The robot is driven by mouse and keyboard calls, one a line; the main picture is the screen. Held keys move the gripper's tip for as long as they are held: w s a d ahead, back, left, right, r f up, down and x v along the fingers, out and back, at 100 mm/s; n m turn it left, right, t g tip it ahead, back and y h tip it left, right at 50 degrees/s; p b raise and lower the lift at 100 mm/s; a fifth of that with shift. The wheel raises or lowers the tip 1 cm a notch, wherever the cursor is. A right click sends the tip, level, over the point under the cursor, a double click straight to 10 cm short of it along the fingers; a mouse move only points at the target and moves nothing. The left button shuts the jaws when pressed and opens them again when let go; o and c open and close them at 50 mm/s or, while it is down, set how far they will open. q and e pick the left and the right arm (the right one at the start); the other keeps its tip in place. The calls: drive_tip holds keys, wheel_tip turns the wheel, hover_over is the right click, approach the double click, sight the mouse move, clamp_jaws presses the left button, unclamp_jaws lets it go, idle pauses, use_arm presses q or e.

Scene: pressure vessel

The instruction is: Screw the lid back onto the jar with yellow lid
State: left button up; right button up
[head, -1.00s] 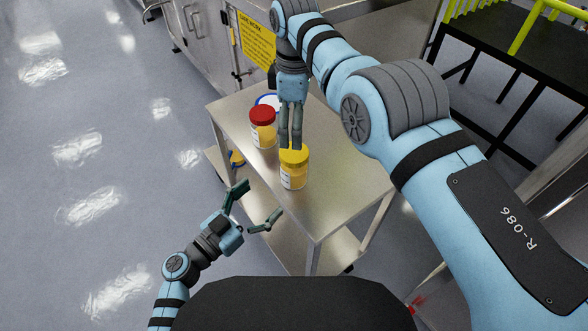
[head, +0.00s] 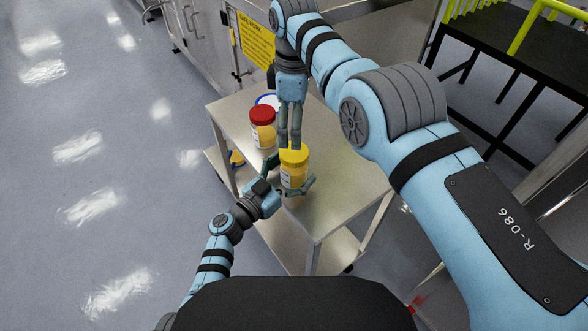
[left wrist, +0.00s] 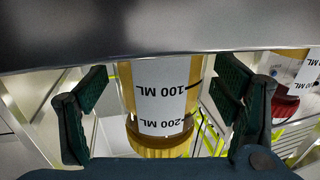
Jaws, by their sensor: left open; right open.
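The jar with the yellow lid (head: 294,172) stands upright on the metal cart top, and its yellow lid (head: 294,157) sits on its top. My left gripper (head: 291,176) is open, with its fingers on either side of the jar body. In the left wrist view the jar's label (left wrist: 160,98) shows between the two open fingers, with gaps at both sides. That view is upside down, with the yellow lid (left wrist: 160,142) low in the picture.
A red-lidded jar (head: 262,128) stands behind and left of the yellow-lidded one. A blue-rimmed round item (head: 268,100) lies farther back, partly hidden by my right gripper. The cart top (head: 340,185) is clear at the right. A dark platform with yellow rails (head: 520,50) stands at the back right.

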sight(294, 151)
use_arm(q)
drive_tip(key=c, duration=1.8)
clamp_jaws()
use_arm(e)
drive_tip(key=n, duration=0.4)
drive_tip(key=shift+n, duration=0.3)
drive_tip(key=shift+f, duration=4.05)
